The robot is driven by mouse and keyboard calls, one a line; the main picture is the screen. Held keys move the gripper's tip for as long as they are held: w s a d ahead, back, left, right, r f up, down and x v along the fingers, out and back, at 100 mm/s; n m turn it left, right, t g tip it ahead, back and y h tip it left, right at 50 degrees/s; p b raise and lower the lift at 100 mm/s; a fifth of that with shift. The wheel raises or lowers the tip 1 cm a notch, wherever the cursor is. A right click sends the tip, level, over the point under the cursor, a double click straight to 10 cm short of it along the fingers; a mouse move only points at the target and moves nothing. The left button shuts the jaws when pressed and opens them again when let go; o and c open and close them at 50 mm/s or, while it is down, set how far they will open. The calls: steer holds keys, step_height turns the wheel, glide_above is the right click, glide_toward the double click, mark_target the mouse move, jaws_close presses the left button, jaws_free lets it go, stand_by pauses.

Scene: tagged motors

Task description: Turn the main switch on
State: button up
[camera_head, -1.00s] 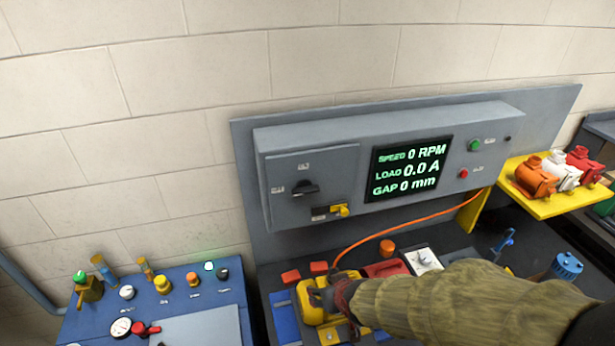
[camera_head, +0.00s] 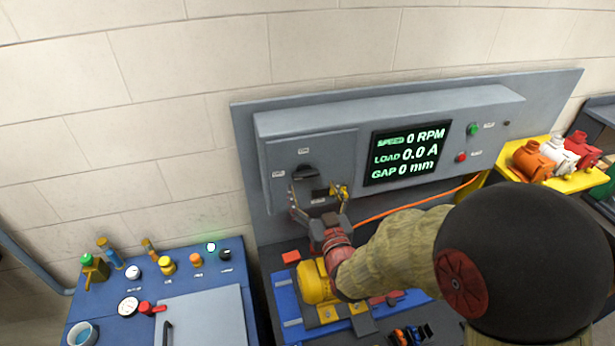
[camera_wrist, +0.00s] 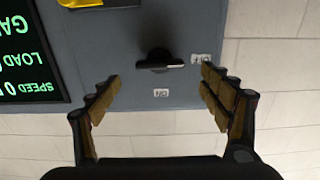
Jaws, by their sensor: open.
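The main switch is a black rotary handle (camera_head: 306,172) on the left door of the grey control box. It lies roughly horizontal, its pale line pointing at the left-hand label; another label sits above it. In the wrist view, upside down, the handle (camera_wrist: 160,61) shows ahead of my gripper, between the finger directions. My gripper (camera_head: 319,191) is open and empty, just below and in front of the switch, with fingers spread to either side. The fingertips (camera_wrist: 161,76) seem apart from the handle; exact depth is unclear.
A yellow part (camera_head: 341,191) sits by the right finger, below the switch. The display (camera_head: 406,155) reads 0 RPM, 0.0 A, 0 mm. Green (camera_head: 473,129) and red (camera_head: 461,157) buttons are to its right. A yellow motor (camera_head: 316,282) stands on the bench below.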

mark_target(307, 176)
steer(key=shift+w+a+p, duration=0.2)
steer(key=shift+w, duration=0.7)
steer(key=shift+w+a+p, duration=0.15)
steer(key=shift+w, duration=0.75)
steer(key=shift+w+a+p, duration=0.2)
steer(key=shift+w, duration=0.7)
steer(key=shift+c, duration=0.9)
steer(key=c, duration=1)
